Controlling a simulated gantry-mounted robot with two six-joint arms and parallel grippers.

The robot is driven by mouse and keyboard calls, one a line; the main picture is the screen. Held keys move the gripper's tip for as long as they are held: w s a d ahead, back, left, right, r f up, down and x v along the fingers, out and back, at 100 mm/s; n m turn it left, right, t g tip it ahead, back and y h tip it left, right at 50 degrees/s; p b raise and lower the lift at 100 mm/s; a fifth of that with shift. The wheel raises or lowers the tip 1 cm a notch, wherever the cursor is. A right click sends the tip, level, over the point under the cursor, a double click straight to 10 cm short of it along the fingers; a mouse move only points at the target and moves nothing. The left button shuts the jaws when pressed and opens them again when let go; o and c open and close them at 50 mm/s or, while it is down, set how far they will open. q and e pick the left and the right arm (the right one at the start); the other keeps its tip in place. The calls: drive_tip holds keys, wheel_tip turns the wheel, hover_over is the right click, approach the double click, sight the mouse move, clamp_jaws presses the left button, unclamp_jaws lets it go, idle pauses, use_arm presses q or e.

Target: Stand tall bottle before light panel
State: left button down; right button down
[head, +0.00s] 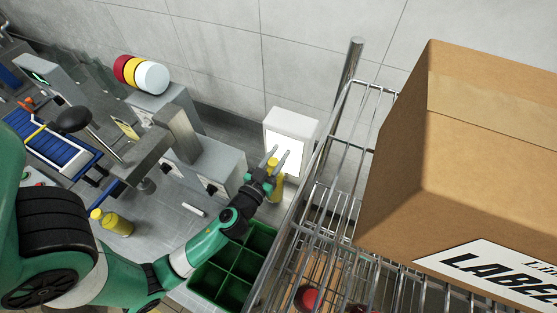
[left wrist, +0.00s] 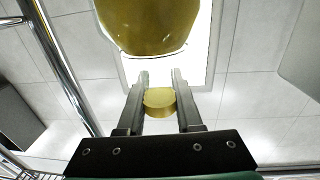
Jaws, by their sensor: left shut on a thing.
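A yellow bottle (head: 274,190) is in front of the light panel, partly hidden by my left gripper. My left gripper (head: 277,158) is shut on its narrow top. In the left wrist view the gripper (left wrist: 160,93) has a round yellow piece (left wrist: 160,103) between its fingers, and a large yellow body (left wrist: 148,22) fills the top. The bottle looks about upright; I cannot tell whether its base touches the bench. The light panel (head: 287,135) is a white box with a bright face; its glow (left wrist: 195,75) shows behind the fingers. My right gripper is not in view.
A second yellow bottle (head: 113,223) stands on the grey bench at left. A green divided crate (head: 232,268) is below my left forearm. A wire rack (head: 312,215) with a large cardboard box (head: 460,150) closes the right side. A white stick (head: 194,210) lies on the bench.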

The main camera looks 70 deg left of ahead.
use_arm(q)
drive_tip(key=shift+f, duration=0.7)
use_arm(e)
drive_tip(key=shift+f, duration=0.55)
use_arm(q)
drive_tip(key=shift+f+b, duration=0.2)
drive_tip(key=shift+b, duration=0.15)
drive_tip(key=c, duration=0.6)
unclamp_jaws()
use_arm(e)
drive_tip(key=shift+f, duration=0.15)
use_arm(q)
drive_tip(key=shift+r, duration=0.1)
